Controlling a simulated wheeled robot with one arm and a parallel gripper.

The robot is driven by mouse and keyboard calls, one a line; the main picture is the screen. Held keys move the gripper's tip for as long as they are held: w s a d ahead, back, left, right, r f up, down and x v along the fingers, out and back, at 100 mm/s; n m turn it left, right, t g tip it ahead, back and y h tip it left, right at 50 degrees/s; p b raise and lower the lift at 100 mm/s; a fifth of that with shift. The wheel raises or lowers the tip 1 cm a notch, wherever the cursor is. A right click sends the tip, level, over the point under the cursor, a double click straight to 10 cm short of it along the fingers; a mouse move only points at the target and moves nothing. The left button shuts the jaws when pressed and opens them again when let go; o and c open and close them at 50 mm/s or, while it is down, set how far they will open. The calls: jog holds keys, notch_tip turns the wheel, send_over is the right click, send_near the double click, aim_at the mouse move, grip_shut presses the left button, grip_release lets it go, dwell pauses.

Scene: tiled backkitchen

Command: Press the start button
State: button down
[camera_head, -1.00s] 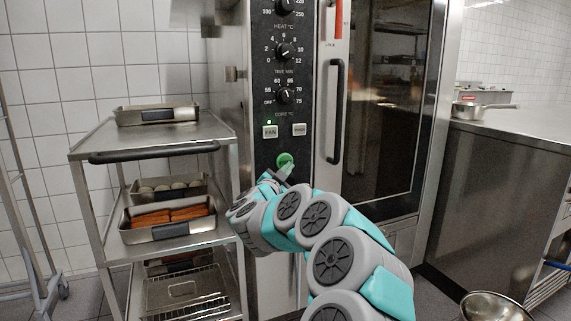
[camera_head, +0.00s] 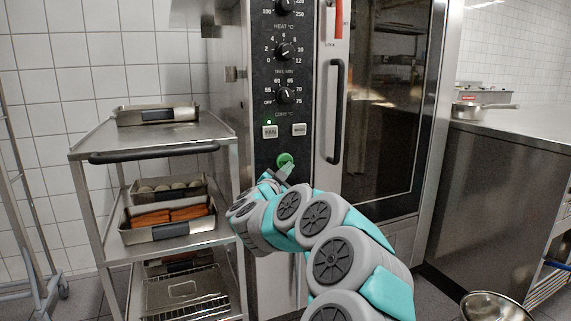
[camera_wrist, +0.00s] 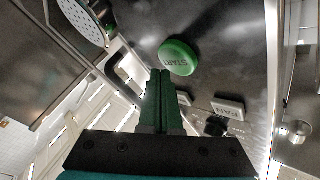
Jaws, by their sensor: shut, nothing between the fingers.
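The green round start button (camera_head: 284,159) is on the black control panel of the oven, below the FAN button. In the wrist view the button (camera_wrist: 178,57) shows the word START. My gripper (camera_head: 287,173) is just below the button in the head view. In the wrist view its two green fingers (camera_wrist: 161,74) lie side by side, closed and empty, with their tips close to the button's edge. I cannot tell whether the fingertips touch the button.
Above the start button are the FAN button (camera_head: 269,131), a second white button (camera_head: 299,129) and several knobs. The oven door handle (camera_head: 335,110) is to the right. A steel trolley (camera_head: 90,150) with trays stands left, and a steel counter (camera_head: 500,180) stands right.

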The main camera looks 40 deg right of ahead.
jog(key=shift+w, duration=0.1)
jog(key=shift+w+d, duration=0.1)
jog(key=shift+w, duration=0.25)
jog(key=shift+w+p, duration=0.4)
jog(key=shift+p, duration=0.05)
dwell(0.7)
jog(key=shift+s, duration=0.85)
jog(key=shift+s, duration=0.1)
jog(key=s, duration=0.2)
jog(key=s+a+b, duration=0.1)
jog(key=s, duration=0.1)
jog(key=shift+s+a, duration=0.2)
jog(key=shift+s, duration=0.1)
dwell(0.8)
